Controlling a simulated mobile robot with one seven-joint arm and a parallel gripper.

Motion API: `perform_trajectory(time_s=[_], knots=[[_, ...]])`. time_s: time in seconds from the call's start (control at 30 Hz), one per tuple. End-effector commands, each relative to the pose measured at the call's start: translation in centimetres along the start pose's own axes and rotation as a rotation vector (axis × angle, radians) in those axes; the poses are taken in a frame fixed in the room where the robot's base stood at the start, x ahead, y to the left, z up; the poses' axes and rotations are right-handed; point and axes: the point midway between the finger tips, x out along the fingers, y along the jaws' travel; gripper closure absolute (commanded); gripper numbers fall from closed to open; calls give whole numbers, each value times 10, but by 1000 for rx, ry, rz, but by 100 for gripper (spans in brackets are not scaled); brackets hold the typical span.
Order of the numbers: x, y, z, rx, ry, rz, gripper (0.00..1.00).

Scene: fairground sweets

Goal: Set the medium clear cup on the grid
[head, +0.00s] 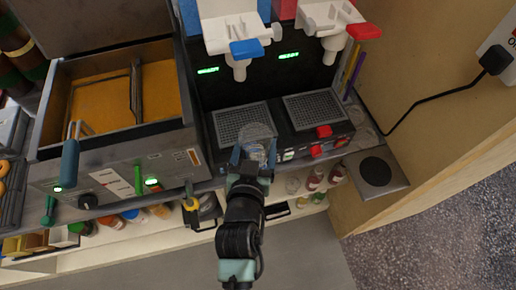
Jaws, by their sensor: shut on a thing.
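The medium clear cup (257,133) is see-through and hard to make out in the head view. My gripper (254,154) is shut on it, with a blue fingertip on each side. The cup is at the front of the black slush machine, overlapping the front right corner of the left grid (238,121) in the picture. I cannot tell whether its base touches anything. A second grid (316,105) lies to the right. The gripper and cup hide part of the machine's front edge.
White dispensing taps with a blue handle (247,49) and a red handle (363,31) overhang the grids. A fryer (118,110) stands at left. Bottles (314,179) fill a shelf below the counter. A wooden wall (430,120) closes the right side.

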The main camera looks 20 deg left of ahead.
Motion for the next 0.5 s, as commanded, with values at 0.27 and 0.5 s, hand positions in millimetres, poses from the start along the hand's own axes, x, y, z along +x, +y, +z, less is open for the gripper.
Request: perform_trajectory(time_s=[0.27, 0.5], knots=[[26, -11, -4, 0, 2, -1, 72], [48, -20, -8, 0, 2, -1, 72]])
